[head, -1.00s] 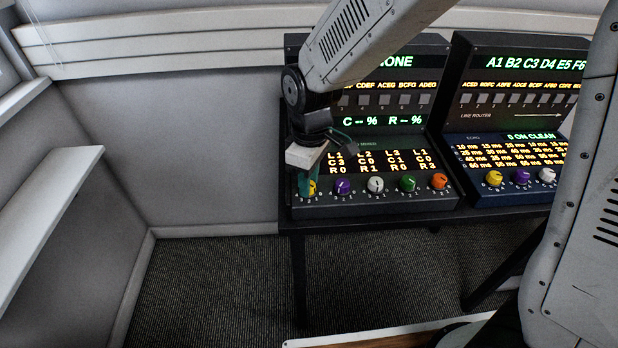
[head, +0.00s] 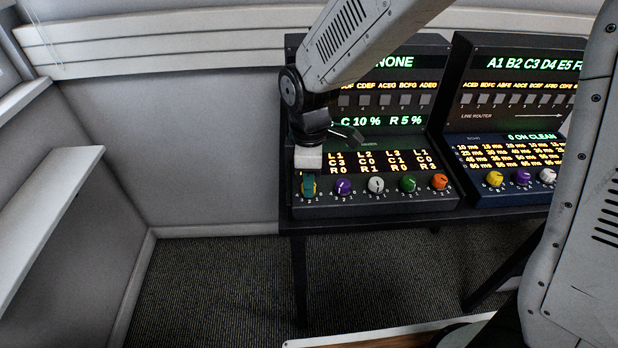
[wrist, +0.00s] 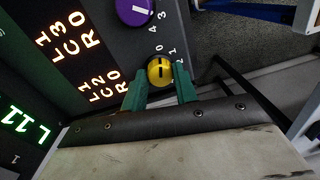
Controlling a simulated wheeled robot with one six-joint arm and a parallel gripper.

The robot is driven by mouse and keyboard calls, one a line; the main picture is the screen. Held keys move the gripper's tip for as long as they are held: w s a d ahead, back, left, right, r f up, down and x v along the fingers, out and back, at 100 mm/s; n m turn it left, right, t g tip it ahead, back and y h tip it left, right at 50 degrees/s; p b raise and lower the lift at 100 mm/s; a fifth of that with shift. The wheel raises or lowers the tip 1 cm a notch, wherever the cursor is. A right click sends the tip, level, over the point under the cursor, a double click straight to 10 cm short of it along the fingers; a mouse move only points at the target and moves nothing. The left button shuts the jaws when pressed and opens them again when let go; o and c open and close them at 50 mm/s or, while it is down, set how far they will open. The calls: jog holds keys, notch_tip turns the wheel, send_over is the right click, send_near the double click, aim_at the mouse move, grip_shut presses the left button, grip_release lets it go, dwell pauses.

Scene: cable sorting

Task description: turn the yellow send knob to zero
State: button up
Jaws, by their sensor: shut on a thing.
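The yellow knob (wrist: 160,69) is the leftmost in the row on the left console. In the wrist view a dark line on its top runs roughly up and down the picture. Small digits, including a 0, surround it; I cannot tell exactly which one the line marks. My gripper (wrist: 160,82) is shut on the yellow knob, with one green finger on each side. In the head view my gripper (head: 308,186) stands at the console's front left corner, and its fingers hide most of the knob.
The purple knob (head: 342,187) sits close on the right, then the white knob (head: 376,185), green knob (head: 407,184) and orange knob (head: 440,181). A second console (head: 515,130) stands to the right. The carpet (head: 220,280) in front is clear.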

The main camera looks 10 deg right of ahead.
jog(key=o, duration=1)
jog(key=shift+c, duration=0.2)
jog(key=shift+r, duration=0.1)
jog(key=r, duration=0.7)
jog(key=shift+w+r, duration=0.25)
jog(key=shift+r, duration=0.1)
